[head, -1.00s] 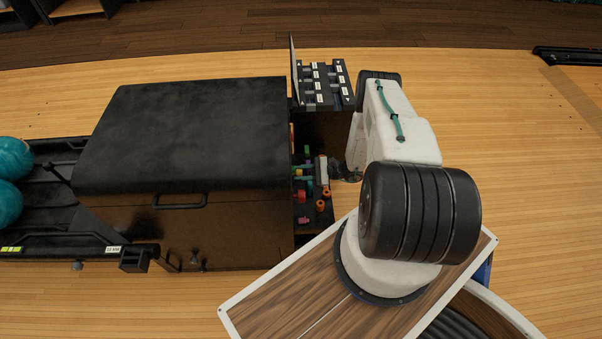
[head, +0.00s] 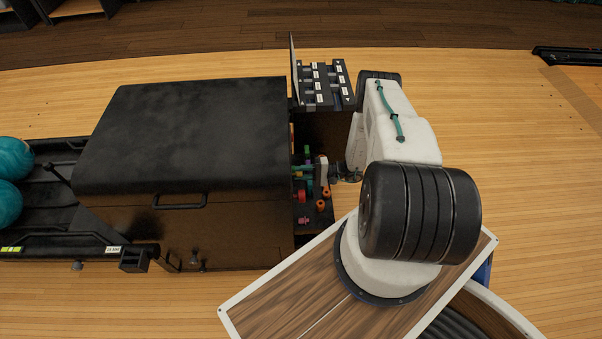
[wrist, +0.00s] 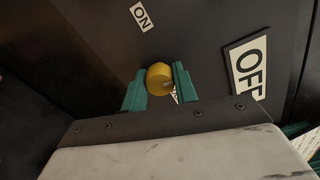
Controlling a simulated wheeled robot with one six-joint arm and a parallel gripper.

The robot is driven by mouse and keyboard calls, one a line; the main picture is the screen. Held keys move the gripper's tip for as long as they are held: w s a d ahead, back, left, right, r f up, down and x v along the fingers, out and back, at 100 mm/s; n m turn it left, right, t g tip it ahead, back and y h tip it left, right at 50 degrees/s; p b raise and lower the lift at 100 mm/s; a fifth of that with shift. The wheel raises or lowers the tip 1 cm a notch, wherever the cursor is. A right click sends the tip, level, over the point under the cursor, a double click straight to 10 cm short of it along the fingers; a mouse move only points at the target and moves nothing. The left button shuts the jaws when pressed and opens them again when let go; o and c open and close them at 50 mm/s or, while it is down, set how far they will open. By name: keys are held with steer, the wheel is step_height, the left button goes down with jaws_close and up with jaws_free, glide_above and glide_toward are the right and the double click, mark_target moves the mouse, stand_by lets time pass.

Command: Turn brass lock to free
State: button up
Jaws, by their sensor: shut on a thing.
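The brass lock (wrist: 159,78) is a round yellow knob on a dark panel in the wrist view. My gripper (wrist: 159,86) has its two green fingers on either side of the knob, shut on it. A small slot shows on the knob's lower right side. Part of a white label shows just below the knob, mostly hidden by the right finger. In the head view my gripper (head: 318,170) is at the open end of the black machine, and the lock cannot be made out there.
An ON label (wrist: 142,16) and an OFF label (wrist: 248,68) are on the panel. In the head view the black ball return hood (head: 185,135) stands left of my arm, with coloured parts (head: 302,195) inside its open end. A switch box (head: 322,83) is behind.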

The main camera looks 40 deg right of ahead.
steer(key=shift+n, duration=0.6)
steer(key=o, duration=1)
steer(key=shift+v, duration=3.9)
steer(key=shift+s, duration=0.1)
